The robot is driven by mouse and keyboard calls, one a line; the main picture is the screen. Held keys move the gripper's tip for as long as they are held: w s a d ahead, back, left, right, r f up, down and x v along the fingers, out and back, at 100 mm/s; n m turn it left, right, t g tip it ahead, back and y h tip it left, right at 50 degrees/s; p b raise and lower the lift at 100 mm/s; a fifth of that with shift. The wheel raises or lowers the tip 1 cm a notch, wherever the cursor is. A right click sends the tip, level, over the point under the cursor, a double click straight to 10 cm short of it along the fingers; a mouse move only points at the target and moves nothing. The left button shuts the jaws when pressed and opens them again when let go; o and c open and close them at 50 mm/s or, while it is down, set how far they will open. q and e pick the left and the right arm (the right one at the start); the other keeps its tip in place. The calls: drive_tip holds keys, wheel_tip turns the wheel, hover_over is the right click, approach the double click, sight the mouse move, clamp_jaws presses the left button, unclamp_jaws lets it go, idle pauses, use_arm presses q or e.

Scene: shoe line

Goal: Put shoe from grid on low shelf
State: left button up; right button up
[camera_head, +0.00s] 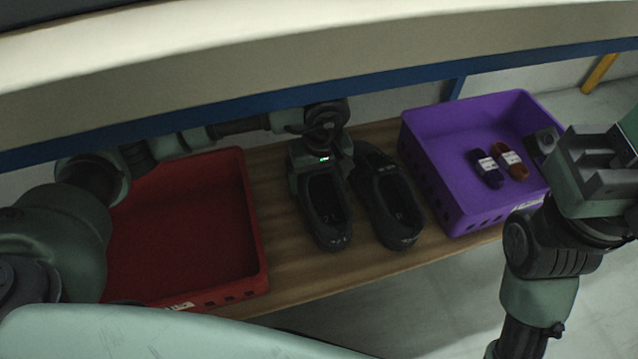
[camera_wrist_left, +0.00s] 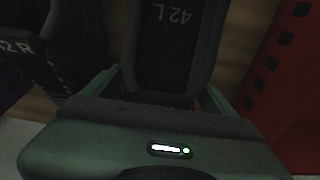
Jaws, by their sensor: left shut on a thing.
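Two black shoes stand side by side on a wooden low shelf (camera_head: 285,275). My left gripper (camera_head: 322,168) is shut on the heel end of the left-hand shoe (camera_head: 329,222). In the left wrist view this shoe (camera_wrist_left: 178,45) reads "42 L" and sits between the fingers of the gripper (camera_wrist_left: 165,98). It appears to be at shelf level; its sole contact is hidden. The other shoe (camera_head: 394,208) stands just to its right, and its "R" mark shows in the left wrist view (camera_wrist_left: 55,45). My right gripper (camera_head: 580,150) is by the purple crate's right side; its jaw opening is unclear.
A red crate (camera_head: 258,225) stands left of the shoes and looks empty where visible. A purple crate (camera_head: 445,205) at the right holds a dark and a reddish banded bundle (camera_head: 510,162). A blue beam (camera_head: 230,108) and pale board cross above the shelf.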

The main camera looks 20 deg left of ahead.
use_arm(q)
drive_tip(key=shift+f, duration=0.4)
drive_tip(key=shift+f, duration=0.1)
drive_tip(key=o, duration=1.7)
